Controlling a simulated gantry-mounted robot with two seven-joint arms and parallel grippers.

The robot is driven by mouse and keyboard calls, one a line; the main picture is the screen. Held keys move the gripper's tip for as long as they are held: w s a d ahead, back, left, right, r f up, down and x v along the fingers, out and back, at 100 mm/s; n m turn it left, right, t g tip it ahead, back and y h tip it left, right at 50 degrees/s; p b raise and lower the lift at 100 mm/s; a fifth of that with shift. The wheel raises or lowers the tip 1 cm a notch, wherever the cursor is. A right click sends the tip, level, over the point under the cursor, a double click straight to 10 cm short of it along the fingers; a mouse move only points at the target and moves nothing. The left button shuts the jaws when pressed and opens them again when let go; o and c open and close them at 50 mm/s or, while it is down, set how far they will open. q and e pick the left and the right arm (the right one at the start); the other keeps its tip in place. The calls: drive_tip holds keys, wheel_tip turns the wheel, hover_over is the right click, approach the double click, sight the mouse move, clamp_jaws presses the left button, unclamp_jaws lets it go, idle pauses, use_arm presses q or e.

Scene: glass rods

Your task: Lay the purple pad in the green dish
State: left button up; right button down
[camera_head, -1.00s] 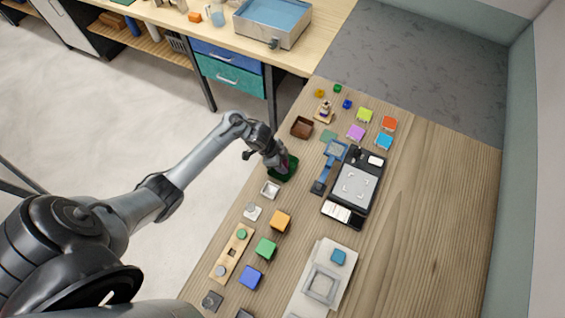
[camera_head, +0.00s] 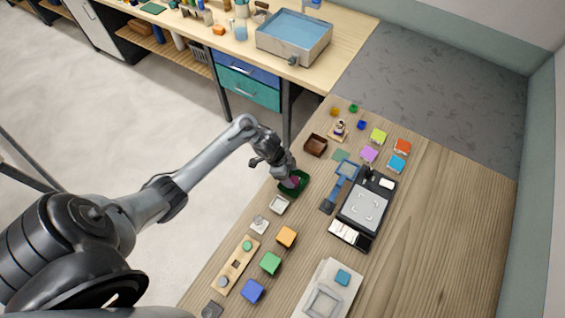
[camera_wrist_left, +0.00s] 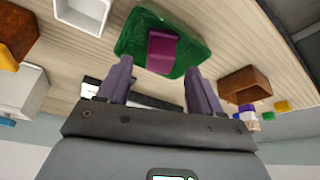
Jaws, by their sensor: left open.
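The green dish (camera_head: 284,189) stands near the left edge of the wooden table. The purple pad (camera_wrist_left: 162,50) lies inside the dish in the left wrist view, where the dish (camera_wrist_left: 135,35) shows around it. In the head view only a small part of the pad (camera_head: 295,181) shows beneath the gripper. My left gripper (camera_wrist_left: 158,70) is open, with its two fingers apart and nothing between them. It also shows in the head view (camera_head: 290,176), just over the dish. My right gripper is not in view.
A brown box (camera_head: 315,145) stands behind the dish and a white square tray (camera_head: 279,205) in front of it. A blue stand (camera_head: 340,185) and a black scale-like device (camera_head: 364,208) lie to the right. The table's right side is clear.

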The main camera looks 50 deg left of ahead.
use_arm(q)
drive_tip(key=p+v, duration=0.2)
drive_tip(key=v, duration=0.6)
drive_tip(key=s+d+n+t+y, duration=0.2)
drive_tip(key=s+d+t, duration=0.15)
drive_tip(key=d, duration=0.75)
drive_tip(key=s+r+n+g, duration=0.1)
drive_tip(key=s+r+n, duration=0.2)
drive_tip(key=s, duration=0.4)
drive_tip(key=s+r+n+g+y, duration=0.1)
drive_tip(key=s+r+n, duration=0.2)
drive_tip(key=s, duration=0.3)
drive_tip(key=shift+s+d+r+g, duration=0.35)
drive_tip(key=shift+s+r, duration=0.05)
